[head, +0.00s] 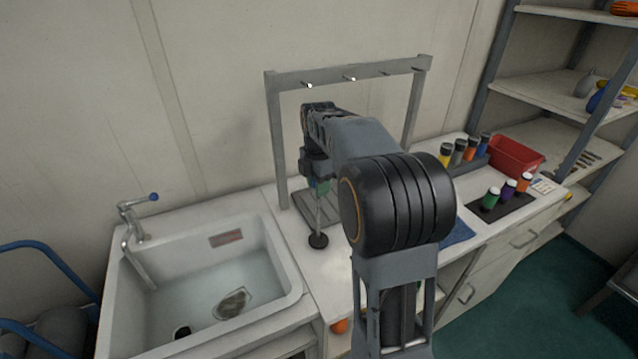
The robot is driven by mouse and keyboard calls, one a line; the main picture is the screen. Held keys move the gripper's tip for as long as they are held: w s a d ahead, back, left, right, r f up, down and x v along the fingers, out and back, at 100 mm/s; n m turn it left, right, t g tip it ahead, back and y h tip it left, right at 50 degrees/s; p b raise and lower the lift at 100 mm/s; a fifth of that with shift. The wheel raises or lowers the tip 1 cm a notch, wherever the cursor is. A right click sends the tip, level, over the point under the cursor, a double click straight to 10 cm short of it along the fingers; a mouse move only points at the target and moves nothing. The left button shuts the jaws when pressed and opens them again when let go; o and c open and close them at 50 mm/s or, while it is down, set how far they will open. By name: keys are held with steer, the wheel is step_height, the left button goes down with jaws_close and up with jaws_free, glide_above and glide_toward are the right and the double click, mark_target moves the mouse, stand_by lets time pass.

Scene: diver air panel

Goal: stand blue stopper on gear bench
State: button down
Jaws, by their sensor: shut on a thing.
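My gripper (320,183) is shut on an upright stopper-like thing with a pale stem and a round black foot (318,241). The part near the jaws looks green; I see no clear blue on it, and its top is hidden by the gripper. The foot is over the white bench top (291,228), between the sink and my forearm. I cannot tell whether the foot touches the bench. My arm hides the middle of the bench.
A white sink (288,262) with a tap (133,229) is at left. A grey hook frame (274,130) rises behind my gripper. At right are several capped bottles (459,150), a dark mat (514,206) with three bottles, a red bin (514,156) and shelves (540,88).

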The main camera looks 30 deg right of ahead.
steer(key=shift+f, duration=0.3)
steer(key=shift+c, duration=0.8)
jaws_free()
stand_by(0.5)
steer(key=shift+r+p, duration=3.9)
steer(key=shift+r, duration=0.65)
